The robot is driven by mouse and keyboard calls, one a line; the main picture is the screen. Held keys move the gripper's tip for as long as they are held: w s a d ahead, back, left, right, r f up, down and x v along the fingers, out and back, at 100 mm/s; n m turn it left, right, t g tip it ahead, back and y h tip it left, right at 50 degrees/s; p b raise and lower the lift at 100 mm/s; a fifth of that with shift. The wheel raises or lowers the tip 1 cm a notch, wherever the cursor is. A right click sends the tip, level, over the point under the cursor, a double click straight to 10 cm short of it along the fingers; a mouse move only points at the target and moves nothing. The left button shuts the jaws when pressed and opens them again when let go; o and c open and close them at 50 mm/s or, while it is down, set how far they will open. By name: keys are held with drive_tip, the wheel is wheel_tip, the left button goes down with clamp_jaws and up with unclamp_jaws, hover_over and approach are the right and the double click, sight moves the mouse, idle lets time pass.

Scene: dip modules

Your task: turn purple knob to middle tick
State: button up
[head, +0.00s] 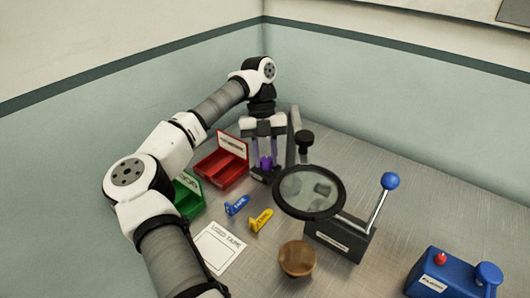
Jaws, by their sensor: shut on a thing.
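The purple knob (266,163) sits on a dark block (259,177) towards the back of the table, just right of the red bin. My gripper (266,158) reaches down from above with its fingers on either side of the knob and is shut on it. The ticks around the knob are too small and too covered by the gripper to make out, so I cannot tell where the knob points.
A grey upright post (294,135) stands close to the gripper's right. A magnifier (310,191), a lever box (340,238), red bin (222,167), green bin (189,200), blue tag (236,206), yellow tag (261,220), wooden round (297,257) and blue box (440,275) surround it.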

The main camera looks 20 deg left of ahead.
drive_tip(key=m+y, duration=0.2)
drive_tip(key=m, duration=0.3)
drive_tip(key=shift+w+p, duration=0.1)
drive_tip(key=shift+p, duration=0.25)
drive_tip(key=shift+d+m, duration=0.1)
drive_tip(key=shift+m, duration=0.2)
drive_tip(key=o, duration=1)
drive_tip(key=shift+r, duration=0.1)
drive_tip(key=p+v, duration=0.2)
drive_tip(key=v, duration=1.1)
drive_tip(key=shift+w+r, duration=0.3)
